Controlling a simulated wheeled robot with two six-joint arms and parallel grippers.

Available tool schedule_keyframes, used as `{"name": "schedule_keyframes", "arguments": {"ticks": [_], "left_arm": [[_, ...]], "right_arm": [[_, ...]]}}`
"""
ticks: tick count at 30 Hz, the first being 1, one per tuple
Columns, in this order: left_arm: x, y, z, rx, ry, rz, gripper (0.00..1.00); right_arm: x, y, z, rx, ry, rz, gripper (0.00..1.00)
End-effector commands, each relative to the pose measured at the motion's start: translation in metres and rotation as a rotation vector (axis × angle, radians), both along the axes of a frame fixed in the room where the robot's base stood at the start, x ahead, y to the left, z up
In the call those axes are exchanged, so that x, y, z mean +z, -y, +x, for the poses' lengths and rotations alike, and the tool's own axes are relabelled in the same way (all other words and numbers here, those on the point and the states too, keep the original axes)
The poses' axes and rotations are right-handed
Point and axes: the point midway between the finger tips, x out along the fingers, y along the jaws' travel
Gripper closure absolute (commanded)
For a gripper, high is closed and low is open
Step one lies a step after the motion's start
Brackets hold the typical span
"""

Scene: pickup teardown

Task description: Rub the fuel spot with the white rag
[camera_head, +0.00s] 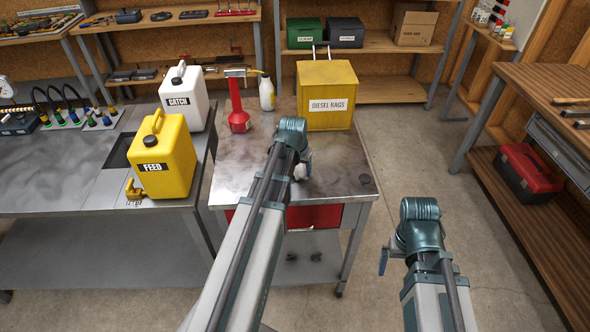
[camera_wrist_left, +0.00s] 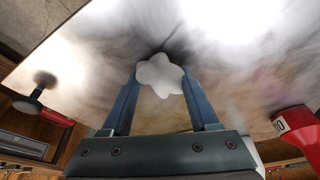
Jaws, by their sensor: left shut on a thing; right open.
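The white rag (camera_wrist_left: 160,76) is a small lumpy bundle between the fingertips of my left gripper (camera_wrist_left: 160,82). The gripper is shut on it, low over the steel bench top (camera_wrist_left: 225,75); whether the rag touches the top I cannot tell. In the head view the rag (camera_head: 304,168) shows partly behind my left wrist, over the bench's middle. Dark smudges (camera_wrist_left: 178,45) mark the top beside the rag; I cannot tell which is the fuel spot. My right gripper (camera_head: 384,262) hangs off the bench's right side, open and mostly hidden.
The yellow diesel rags bin (camera_head: 327,97), a white bottle (camera_head: 266,93) and a red tool (camera_head: 238,112) stand at the bench's back. A dark disc (camera_head: 365,179) lies near its right front corner. Yellow feed (camera_head: 163,160) and white catch (camera_head: 184,97) jugs stand left.

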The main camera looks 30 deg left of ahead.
Motion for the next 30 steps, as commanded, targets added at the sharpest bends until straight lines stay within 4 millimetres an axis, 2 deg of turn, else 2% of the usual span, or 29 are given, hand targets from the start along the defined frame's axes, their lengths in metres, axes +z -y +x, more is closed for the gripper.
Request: {"name": "schedule_keyframes", "arguments": {"ticks": [11, 24, 30], "left_arm": [[-0.003, -0.001, -0.004, 0.001, -0.002, -0.001, 0.84], [-0.002, -0.030, -0.021, 0.002, -0.003, 0.000, 0.84], [-0.001, -0.033, -0.022, -0.001, -0.002, 0.001, 0.84]], "right_arm": [[-0.003, 0.000, 0.000, 0.000, 0.000, 0.000, 0.01], [-0.001, 0.000, 0.000, 0.000, 0.000, 0.000, 0.01], [-0.001, 0.000, 0.000, 0.000, 0.000, 0.000, 0.01]]}}
